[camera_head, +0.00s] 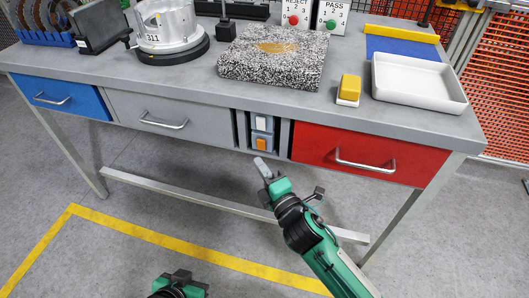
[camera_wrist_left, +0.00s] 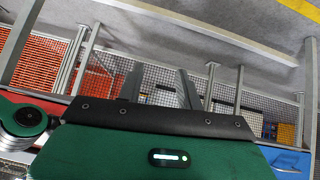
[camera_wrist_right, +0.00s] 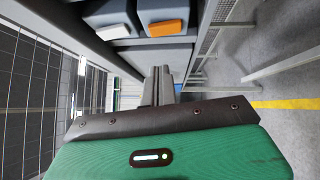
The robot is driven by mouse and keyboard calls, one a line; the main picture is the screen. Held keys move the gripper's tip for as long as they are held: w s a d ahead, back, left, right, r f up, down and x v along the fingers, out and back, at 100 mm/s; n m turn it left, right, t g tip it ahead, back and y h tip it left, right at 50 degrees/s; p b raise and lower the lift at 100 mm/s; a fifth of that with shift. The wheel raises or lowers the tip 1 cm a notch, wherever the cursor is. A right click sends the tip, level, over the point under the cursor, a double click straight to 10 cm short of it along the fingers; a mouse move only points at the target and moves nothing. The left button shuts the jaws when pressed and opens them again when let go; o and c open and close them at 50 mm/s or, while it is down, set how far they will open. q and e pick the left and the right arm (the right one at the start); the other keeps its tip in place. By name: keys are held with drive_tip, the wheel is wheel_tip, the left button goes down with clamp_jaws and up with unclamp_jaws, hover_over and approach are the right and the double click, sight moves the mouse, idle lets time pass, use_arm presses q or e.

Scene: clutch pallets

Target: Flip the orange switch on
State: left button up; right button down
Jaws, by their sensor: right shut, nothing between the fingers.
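The orange switch (camera_head: 261,144) is the lower rocker in a narrow panel on the bench front, between the grey and red drawers. It also shows at the top of the right wrist view (camera_wrist_right: 167,28). A white switch (camera_head: 261,123) sits above it. My right gripper (camera_head: 261,166) is shut and empty, a little below the orange switch in the head view and apart from it. Its closed fingers (camera_wrist_right: 158,84) show in the right wrist view. My left gripper (camera_head: 180,276) is low at the bottom edge, far from the switch; its fingers (camera_wrist_left: 160,86) are apart and empty.
The workbench (camera_head: 190,82) carries a speckled block (camera_head: 272,66), a metal housing (camera_head: 167,25), a yellow-and-white block (camera_head: 349,88) and a white tray (camera_head: 417,84). The red drawer's handle (camera_head: 364,165) sticks out right of the panel. Floor before the bench is clear.

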sight(257, 141)
drive_tip(key=shift+w+d+r, duration=0.1)
drive_tip(key=shift+w+d, duration=0.05)
drive_tip(key=shift+w, duration=0.6)
drive_tip(key=shift+w+d+r, duration=0.1)
drive_tip(key=shift+w, duration=0.65)
drive_tip(key=shift+w+d+r, duration=0.1)
drive_tip(key=shift+w+d, duration=0.05)
drive_tip(key=shift+w, duration=0.6)
